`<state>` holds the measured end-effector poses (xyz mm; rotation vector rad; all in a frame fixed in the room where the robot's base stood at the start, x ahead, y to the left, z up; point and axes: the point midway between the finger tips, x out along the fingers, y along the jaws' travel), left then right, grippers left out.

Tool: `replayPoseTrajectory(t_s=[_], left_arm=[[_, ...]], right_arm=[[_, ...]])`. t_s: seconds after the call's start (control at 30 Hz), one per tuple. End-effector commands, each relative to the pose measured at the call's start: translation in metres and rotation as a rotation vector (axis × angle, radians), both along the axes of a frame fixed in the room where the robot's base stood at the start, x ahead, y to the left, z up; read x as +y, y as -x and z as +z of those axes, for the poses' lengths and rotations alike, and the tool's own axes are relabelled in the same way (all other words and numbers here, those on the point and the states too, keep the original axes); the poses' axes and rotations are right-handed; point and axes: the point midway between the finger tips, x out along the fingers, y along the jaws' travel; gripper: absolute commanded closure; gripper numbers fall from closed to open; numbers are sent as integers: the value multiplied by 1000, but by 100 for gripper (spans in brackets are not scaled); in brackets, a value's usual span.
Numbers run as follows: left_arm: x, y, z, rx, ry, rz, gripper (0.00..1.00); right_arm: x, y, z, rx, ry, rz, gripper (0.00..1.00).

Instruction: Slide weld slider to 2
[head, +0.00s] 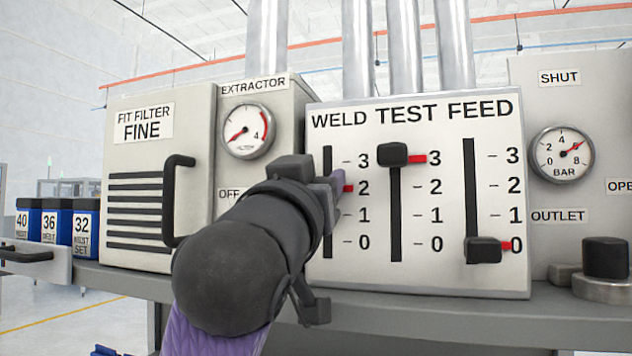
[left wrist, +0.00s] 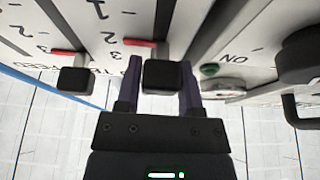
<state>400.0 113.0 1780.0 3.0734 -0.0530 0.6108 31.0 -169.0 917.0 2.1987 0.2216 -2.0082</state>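The WELD TEST FEED panel (head: 430,275) has three vertical slots with scales from 0 to 3. The weld slider is the leftmost; its red pointer (head: 348,188) is level with 2, and its black knob is hidden behind my left gripper (head: 335,188) in the head view. In the left wrist view the weld slider's black knob (left wrist: 163,76) sits between the two purple fingers of my left gripper (left wrist: 162,80), which appear to touch its sides. The test slider (head: 392,154) is at 3 and the feed slider (head: 484,250) is at 0. My right gripper is not in view.
A filter cabinet with a black handle (head: 170,200) and an extractor box with a gauge (head: 245,131) stand left of the panel. A pressure gauge (head: 562,154) and a black knob (head: 605,258) are at the right. A grey shelf (head: 400,305) runs beneath.

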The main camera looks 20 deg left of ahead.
Motion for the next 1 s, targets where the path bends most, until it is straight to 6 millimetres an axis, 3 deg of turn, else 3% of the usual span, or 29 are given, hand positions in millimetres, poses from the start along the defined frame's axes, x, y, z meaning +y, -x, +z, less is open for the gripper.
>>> replayPoseTrajectory(t_s=[0.33,0.7,1.0], left_arm=[[0,4,-2,-2,0,0,41],[2,80,-36,-5,-1,-2,41],[3,92,-38,0,-1,0,41]], right_arm=[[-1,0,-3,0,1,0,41],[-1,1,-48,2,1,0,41],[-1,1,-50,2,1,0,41]])
